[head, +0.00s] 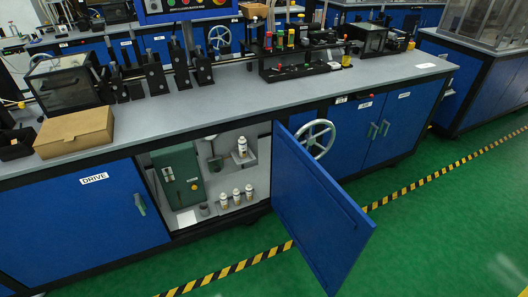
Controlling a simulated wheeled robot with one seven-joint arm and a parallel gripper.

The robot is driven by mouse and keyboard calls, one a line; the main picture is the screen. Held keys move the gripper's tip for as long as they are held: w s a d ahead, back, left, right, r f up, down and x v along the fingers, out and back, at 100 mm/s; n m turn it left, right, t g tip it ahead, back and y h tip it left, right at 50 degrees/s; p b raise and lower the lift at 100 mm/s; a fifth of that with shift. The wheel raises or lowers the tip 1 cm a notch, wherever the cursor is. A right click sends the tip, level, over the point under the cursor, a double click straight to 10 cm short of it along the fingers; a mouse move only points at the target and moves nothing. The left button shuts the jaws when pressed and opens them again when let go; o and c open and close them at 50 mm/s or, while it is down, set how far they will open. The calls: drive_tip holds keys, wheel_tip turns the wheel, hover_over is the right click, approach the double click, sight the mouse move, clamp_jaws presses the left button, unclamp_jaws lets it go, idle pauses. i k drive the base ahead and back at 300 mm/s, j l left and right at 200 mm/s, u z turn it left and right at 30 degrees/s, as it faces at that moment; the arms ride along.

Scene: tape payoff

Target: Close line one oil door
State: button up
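A blue cabinet door (312,212) stands wide open, swung out over the floor from the right side of its opening. I take it to be the oil door; no label is readable on it. The open compartment (228,150) shows a green box (180,178) with a yellow mark at the left. Several small white bottles (236,196) stand on its floor, and another bottle (242,147) stands on a small shelf. My gripper is not in view.
A shut blue door marked DRIVE (85,215) is left of the opening. A handwheel (316,139) sits just behind the open door. A cardboard box (75,132) rests on the grey worktop. The green floor (430,235) in front, with yellow-black tape, looks clear.

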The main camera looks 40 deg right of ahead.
sight(328, 227)
drive_tip(key=k+l, duration=0.1)
drive_tip(key=l, duration=0.35)
drive_tip(key=k+l+u, duration=0.15)
drive_tip(key=l, duration=0.25)
drive_tip(key=k+l, duration=0.15)
drive_tip(key=l, duration=0.3)
drive_tip(key=k+l+u, duration=0.1)
drive_tip(key=l, duration=0.3)
drive_tip(key=k+l+u, duration=0.1)
drive_tip(key=l, duration=0.3)
drive_tip(key=k+l, duration=0.25)
drive_tip(key=l, duration=0.15)
drive_tip(key=k+l+u, duration=0.15)
drive_tip(key=k+l, duration=0.6)
drive_tip(key=i+l+z, duration=0.25)
drive_tip(key=i+l, duration=0.75)
